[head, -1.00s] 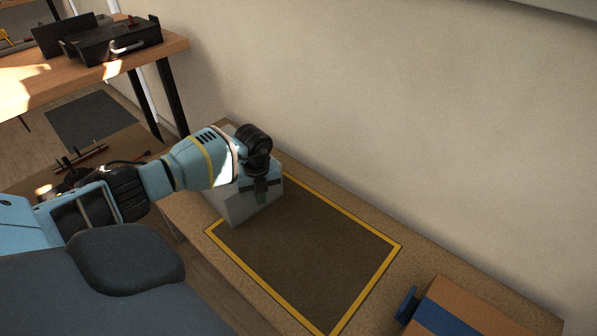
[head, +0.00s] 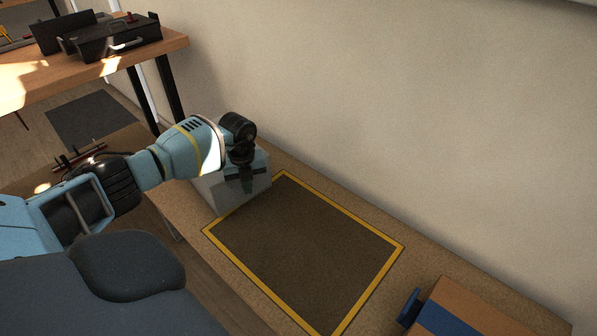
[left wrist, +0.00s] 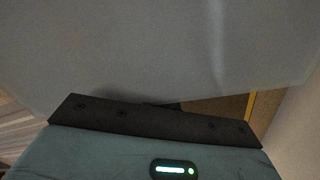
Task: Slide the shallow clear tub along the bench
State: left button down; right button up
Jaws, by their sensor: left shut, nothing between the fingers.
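The clear tub (head: 228,202) looks like a pale grey, see-through box on the bench. It stands at the far-left end of the yellow-framed dark area, overlapping its far-left corner. My left gripper (head: 245,188) points down at the tub, with its fingers shut and nothing between them. The fingers look dim, as if seen through the tub's wall; I cannot tell whether they are inside it or touching it. In the left wrist view the tub's cloudy wall (left wrist: 150,50) fills most of the picture. My right gripper is out of view.
The yellow-framed dark area (head: 310,250) on the bench (head: 420,268) is otherwise clear. A cardboard box (head: 480,305) with a blue band stands at the lower right. The wall (head: 400,120) runs along the bench's back. A higher wooden table (head: 60,82) holds a black case (head: 115,38).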

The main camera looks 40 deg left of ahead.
pick_arm(q)
jog(key=shift+a+b, duration=0.3)
jog(key=shift+a, duration=0.45)
jog(key=shift+a+b, duration=0.5)
jog(key=shift+a, duration=0.35)
jog(key=shift+a+b, duration=0.3)
jog(key=shift+a, duration=0.35)
jog(key=shift+w+a, duration=0.1)
